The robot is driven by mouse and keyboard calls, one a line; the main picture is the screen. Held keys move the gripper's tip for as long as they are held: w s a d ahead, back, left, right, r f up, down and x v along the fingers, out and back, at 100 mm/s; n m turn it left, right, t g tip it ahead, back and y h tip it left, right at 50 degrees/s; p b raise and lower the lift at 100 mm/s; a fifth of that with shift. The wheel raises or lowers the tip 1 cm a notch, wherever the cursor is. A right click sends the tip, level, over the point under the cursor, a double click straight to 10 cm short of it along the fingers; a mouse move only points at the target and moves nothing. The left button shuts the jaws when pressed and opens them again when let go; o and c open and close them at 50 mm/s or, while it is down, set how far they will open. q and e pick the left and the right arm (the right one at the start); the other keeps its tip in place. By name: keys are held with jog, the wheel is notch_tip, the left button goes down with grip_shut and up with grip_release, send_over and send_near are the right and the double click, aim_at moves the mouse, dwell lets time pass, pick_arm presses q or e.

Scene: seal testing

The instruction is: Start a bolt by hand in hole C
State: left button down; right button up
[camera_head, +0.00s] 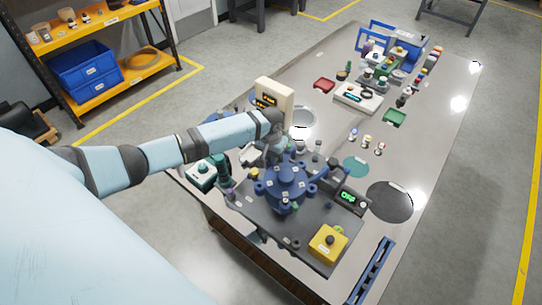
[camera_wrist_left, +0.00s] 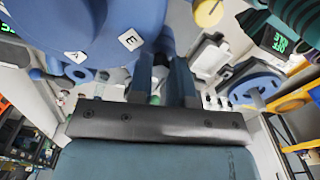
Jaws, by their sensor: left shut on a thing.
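The blue round flanged housing (camera_head: 285,185) stands on a dark base plate in the middle of the bench, with small white label tags around its top. I cannot read which tag marks hole C. My left gripper (camera_head: 275,152) is at the far side of the housing's rim. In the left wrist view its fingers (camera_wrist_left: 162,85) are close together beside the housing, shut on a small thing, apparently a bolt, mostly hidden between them. My right gripper is not in view.
A beige display box (camera_head: 274,95) stands behind the gripper. A yellow box with a dark knob (camera_head: 328,243) sits at the plate's front corner. A small green readout (camera_head: 348,197) and a dark round mat (camera_head: 390,201) lie to the right.

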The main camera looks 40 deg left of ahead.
pick_arm(q)
jog(key=shift+s+f+m, duration=0.1)
jog(key=shift+f+m, duration=0.05)
jog(key=shift+m, duration=0.15)
jog(key=m, duration=0.3)
jog(key=shift+m, duration=0.4)
jog(key=shift+m, duration=0.8)
jog(key=c, duration=1)
grip_release()
notch_tip(320, 180, up, 9)
jog(key=shift+r, duration=0.1)
